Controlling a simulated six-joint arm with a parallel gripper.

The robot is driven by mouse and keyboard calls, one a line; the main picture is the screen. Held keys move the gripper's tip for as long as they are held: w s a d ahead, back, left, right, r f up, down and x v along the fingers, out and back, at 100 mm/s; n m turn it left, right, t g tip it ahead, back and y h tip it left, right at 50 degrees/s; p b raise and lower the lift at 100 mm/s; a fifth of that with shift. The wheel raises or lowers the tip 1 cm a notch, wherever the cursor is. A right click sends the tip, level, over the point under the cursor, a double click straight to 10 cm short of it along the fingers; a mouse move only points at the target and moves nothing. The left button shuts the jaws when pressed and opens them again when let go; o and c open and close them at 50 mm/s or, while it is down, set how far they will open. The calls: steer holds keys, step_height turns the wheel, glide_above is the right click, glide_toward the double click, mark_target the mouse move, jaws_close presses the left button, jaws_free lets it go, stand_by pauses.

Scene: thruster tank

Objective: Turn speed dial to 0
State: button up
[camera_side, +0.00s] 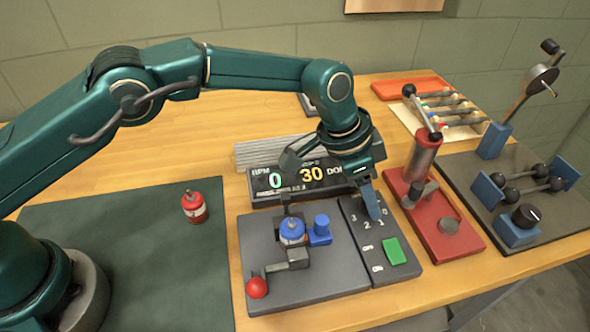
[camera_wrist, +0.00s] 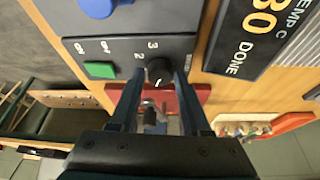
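The speed dial (camera_wrist: 159,71) is a round black knob on the dark control panel (camera_wrist: 120,52), with numbers such as 3 and 2 printed around it. A small pale mark shows on its lower edge in the wrist view. My gripper (camera_wrist: 160,76) has its two fingers apart, one on each side of the knob, with narrow gaps showing. In the side view my gripper (camera_side: 374,208) is down at the panel and hides the knob. The display (camera_side: 300,178) reads RPM 0 and 30, with DONE partly visible.
A green button (camera_side: 394,251) sits just below the dial area. Left of it is a rig with a blue-capped canister (camera_side: 292,231) and a red ball (camera_side: 257,288). A red press (camera_side: 422,190) stands close on the right. A red canister (camera_side: 194,207) stands on the dark mat.

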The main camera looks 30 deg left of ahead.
mark_target(353, 214)
jaws_close()
steer(key=shift+n+t, duration=0.3)
steer(key=shift+n, duration=0.5)
steer(key=o, duration=0.5)
jaws_free()
steer(key=shift+o, duration=0.2)
steer(key=shift+r, duration=0.1)
steer(key=shift+v, duration=2.5)
